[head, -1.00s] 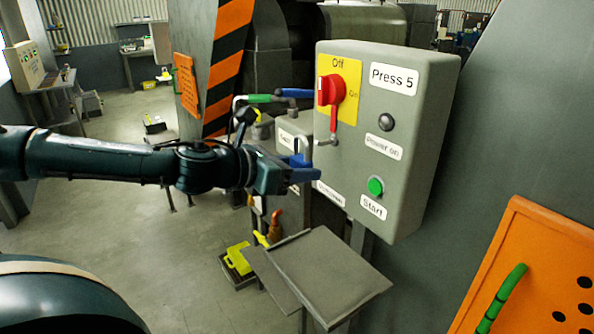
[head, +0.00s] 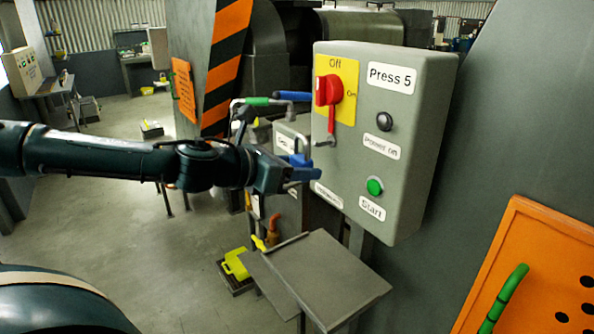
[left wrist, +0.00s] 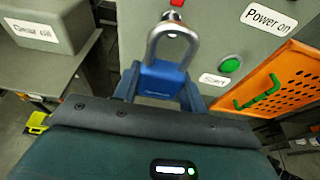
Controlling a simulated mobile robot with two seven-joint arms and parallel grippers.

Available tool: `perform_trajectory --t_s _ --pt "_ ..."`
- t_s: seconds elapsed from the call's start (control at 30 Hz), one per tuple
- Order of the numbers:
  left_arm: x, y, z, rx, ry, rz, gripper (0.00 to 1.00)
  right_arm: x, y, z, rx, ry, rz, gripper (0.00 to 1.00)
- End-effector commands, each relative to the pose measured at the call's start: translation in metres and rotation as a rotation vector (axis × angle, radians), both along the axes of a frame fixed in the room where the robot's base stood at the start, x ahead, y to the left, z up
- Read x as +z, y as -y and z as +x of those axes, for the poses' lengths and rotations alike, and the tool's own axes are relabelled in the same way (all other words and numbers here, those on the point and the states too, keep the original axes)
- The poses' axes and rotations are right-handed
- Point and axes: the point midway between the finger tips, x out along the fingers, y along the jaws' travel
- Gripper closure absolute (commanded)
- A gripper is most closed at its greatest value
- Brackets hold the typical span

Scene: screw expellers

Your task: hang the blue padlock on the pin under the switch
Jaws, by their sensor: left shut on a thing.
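The blue padlock (left wrist: 161,80) is held upright in my left gripper (left wrist: 160,88), with its grey shackle up, in the left wrist view. In the head view my left gripper (head: 302,174) holds the padlock (head: 301,160) in front of the lower left part of the switch box. The red switch (head: 328,90) sits on a yellow plate, with a red tab hanging down to a small metal pin (head: 325,141). The pin is above the padlock; in the left wrist view it shows just above the shackle (left wrist: 172,32). Whether they touch is unclear. My right gripper is not in view.
The grey box (head: 400,150) carries a black lamp and a green start button (head: 374,186). A small grey shelf (head: 325,275) is below it. An orange perforated panel (head: 540,270) stands at the right. Pipes with green and blue handles (head: 292,96) are behind the gripper.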

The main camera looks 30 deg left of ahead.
Motion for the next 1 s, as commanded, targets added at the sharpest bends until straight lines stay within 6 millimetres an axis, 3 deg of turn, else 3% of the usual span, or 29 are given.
perform_trajectory --t_s 0.03,1.0 --pt "-0.002 0.0 0.001 -0.001 0.001 0.002 0.79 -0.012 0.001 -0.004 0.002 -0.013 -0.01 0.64" --pt "-0.006 0.006 0.014 -0.001 0.001 0.002 0.79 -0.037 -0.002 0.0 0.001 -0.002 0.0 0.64"
